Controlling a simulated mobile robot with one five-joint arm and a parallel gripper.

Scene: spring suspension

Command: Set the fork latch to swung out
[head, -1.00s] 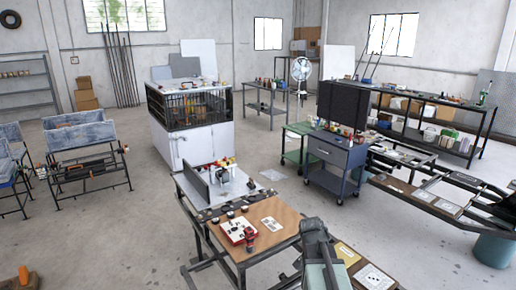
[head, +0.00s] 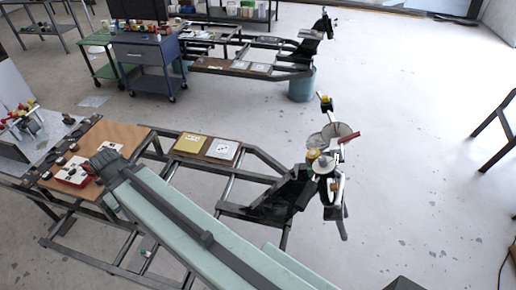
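I cannot make out the fork latch at this size, nor whether it is swung in or out. An upright metal assembly (head: 331,185) with a red grip and round discs stands at the right end of the near black frame; I cannot tell whether the latch is on it. My teal arm reaches across the foreground from lower right to upper left, ending in a dark grey joint over the near bench. No gripper fingers show in the head view.
The near black frame (head: 262,177) carries yellow and white plates. A wooden-topped bench (head: 125,138) is at left. A blue drawer cart (head: 147,50) and a second frame with a teal drum (head: 302,84) stand farther back. The floor at right is largely clear.

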